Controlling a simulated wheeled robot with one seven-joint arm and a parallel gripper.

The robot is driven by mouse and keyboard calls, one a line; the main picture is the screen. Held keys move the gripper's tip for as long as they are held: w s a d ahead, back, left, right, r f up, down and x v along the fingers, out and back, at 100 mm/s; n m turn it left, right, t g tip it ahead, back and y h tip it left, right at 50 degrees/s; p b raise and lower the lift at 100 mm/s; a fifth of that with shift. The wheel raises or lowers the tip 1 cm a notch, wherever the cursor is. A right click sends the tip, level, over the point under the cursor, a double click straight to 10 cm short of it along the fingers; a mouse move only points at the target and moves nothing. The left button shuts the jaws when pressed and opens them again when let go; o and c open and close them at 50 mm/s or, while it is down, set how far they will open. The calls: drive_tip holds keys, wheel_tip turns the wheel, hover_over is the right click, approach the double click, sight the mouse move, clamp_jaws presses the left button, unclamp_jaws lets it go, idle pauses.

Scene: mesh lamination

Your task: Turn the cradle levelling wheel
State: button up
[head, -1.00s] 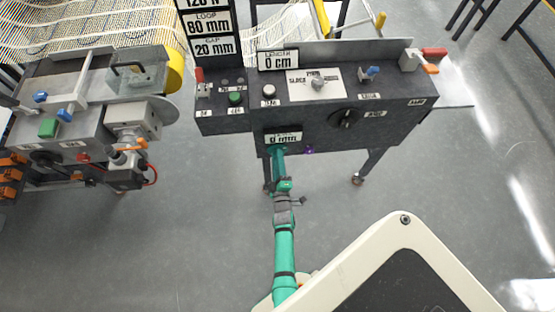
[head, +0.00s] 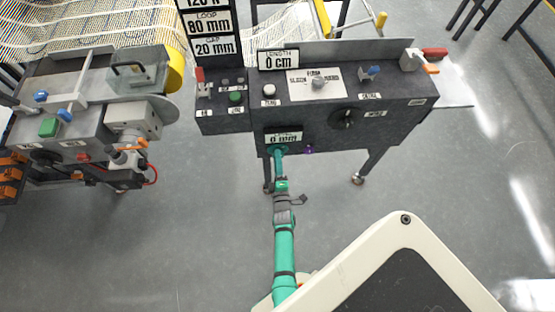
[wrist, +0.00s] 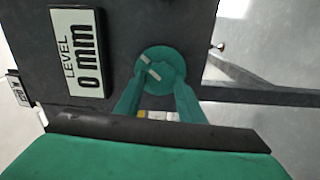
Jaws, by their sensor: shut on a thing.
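The cradle levelling wheel (wrist: 160,68) is a round teal wheel with pale marks on its face, on the dark front panel. My gripper (wrist: 157,88) is shut on it, with one teal finger on either side of the rim. In the head view my gripper (head: 277,153) reaches the wheel just below the level display (head: 284,138); the wheel is mostly hidden there. In the wrist view the level display (wrist: 82,52) reads 0 mm, tilted on its side.
A dark control cabinet (head: 220,121) carries a black rotary knob (head: 346,118), coloured buttons and switches above the wheel. A small purple knob (head: 308,149) sits just right of the wheel. A second machine (head: 80,110) stands at left. The floor below is clear.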

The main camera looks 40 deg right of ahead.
drive_tip(key=o, duration=1)
drive_tip(key=shift+o, duration=0.2)
drive_tip(key=v, duration=1.1)
drive_tip(key=s+a+r+m+y, duration=0.25)
drive_tip(key=s+a+r, duration=0.2)
drive_tip(key=a, duration=0.35)
drive_tip(key=s+a+r+m+y, duration=0.25)
drive_tip(key=s+a+r, duration=0.2)
drive_tip(key=a, duration=0.35)
drive_tip(key=s+a+r+m+y, duration=0.2)
drive_tip(key=s+a+r+m, duration=0.1)
drive_tip(key=r, duration=0.6)
drive_tip(key=s+a+r+m+y, duration=0.2)
drive_tip(key=s+a+r, duration=0.4)
drive_tip(key=r, duration=0.3)
drive_tip(key=shift+s+m+y, duration=0.3)
drive_tip(key=shift+s+m, duration=0.2)
